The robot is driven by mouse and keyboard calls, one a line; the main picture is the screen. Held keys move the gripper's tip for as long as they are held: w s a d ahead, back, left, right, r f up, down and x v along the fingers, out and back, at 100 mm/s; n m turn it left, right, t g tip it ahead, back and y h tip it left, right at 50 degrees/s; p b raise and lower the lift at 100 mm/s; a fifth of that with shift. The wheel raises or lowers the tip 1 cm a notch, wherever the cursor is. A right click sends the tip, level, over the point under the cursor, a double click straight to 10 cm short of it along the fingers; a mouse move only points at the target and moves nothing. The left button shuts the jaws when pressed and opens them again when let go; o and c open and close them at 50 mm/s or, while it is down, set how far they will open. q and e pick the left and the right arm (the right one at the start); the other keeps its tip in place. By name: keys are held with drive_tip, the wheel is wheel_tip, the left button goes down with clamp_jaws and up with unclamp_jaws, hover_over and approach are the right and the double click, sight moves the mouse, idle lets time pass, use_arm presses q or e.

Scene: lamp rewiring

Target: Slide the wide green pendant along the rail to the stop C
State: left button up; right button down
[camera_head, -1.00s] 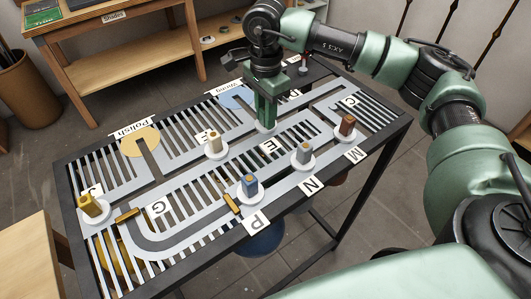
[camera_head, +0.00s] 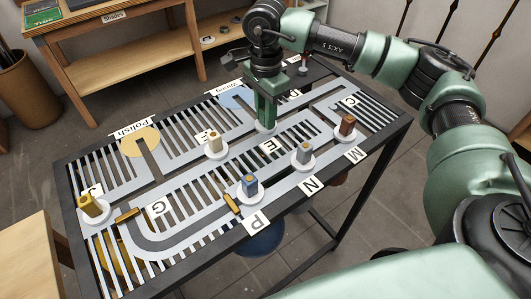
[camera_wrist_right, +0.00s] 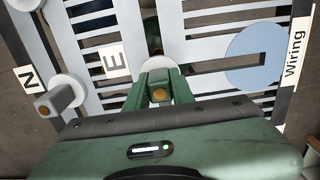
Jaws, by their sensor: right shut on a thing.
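My right gripper (camera_head: 266,112) points down at the slotted rail top (camera_head: 180,196), just behind the label E (camera_head: 269,146). It is shut on a small knob that stands on a pale round disc; the knob's top (camera_wrist_right: 158,94) shows between the fingers in the right wrist view. Below the slats there, part of a dark green shade (camera_wrist_right: 151,52) shows; most of it is hidden, so its width cannot be told. The label C (camera_head: 350,101) lies to the right of the gripper, near the far right corner. My left gripper is not in view.
Other knobs on discs stand in the slots: brown (camera_head: 347,125) near M, grey (camera_head: 304,154) near N, blue (camera_head: 250,186) near P, tan (camera_head: 214,143) near F, yellow (camera_head: 90,206) near J. A blue shade (camera_head: 262,241) hangs below the front edge.

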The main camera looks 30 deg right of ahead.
drive_tip(key=shift+d, duration=0.1)
drive_tip(key=shift+w+d+b, duration=0.2)
drive_tip(key=shift+d+b, duration=0.05)
drive_tip(key=shift+d, duration=1.1)
drive_tip(key=shift+w+d+b, duration=0.15)
drive_tip(key=shift+d+b, duration=0.1)
drive_tip(key=shift+d, duration=1.1)
drive_tip(key=shift+w+d+p, duration=0.2)
drive_tip(key=shift+w+d, duration=0.2)
drive_tip(key=shift+d, duration=2.3)
drive_tip(key=shift+w+d+p, duration=0.25)
drive_tip(key=shift+w+d, duration=0.1)
drive_tip(key=shift+d, duration=2.4)
drive_tip(key=shift+w+d+p, duration=0.2)
drive_tip(key=shift+w+d, duration=0.2)
drive_tip(key=shift+d, duration=2.3)
